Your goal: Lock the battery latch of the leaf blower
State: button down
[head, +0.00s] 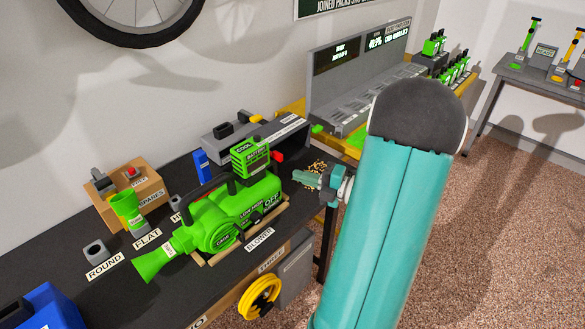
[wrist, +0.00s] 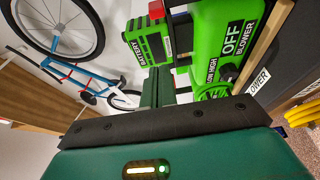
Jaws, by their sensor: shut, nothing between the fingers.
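The green leaf blower (head: 230,217) lies on the dark bench with its nozzle toward the lower left; its body also shows in the wrist view (wrist: 225,40). The green battery (head: 248,160) stands at the blower's rear end, labelled in the wrist view (wrist: 148,42). The red latch (head: 277,156) juts from the battery's right side and shows at the top of the wrist view (wrist: 156,10). I cannot tell its lock position. My gripper (head: 301,178) is shut and empty, to the right of and below the latch, apart from it. Its fingers (wrist: 157,84) point toward the battery.
A grey box (head: 285,138) stands behind the battery. A spares box (head: 143,195) and nozzles are at the left. A grey console with displays (head: 352,80) stands behind at the right. A yellow reel (head: 259,297) is at the bench front. Free air lies around my gripper.

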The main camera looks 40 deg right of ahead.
aim_at(268, 159)
jog(key=x, duration=0.9)
jog(key=shift+w+a, duration=0.15)
jog(key=shift+w, duration=0.15)
jog(key=d, duration=0.3)
jog(key=shift+s+d, duration=0.1)
jog(key=shift+s, duration=0.1)
jog(key=shift+w+d, duration=0.1)
jog(key=shift+d, duration=0.4)
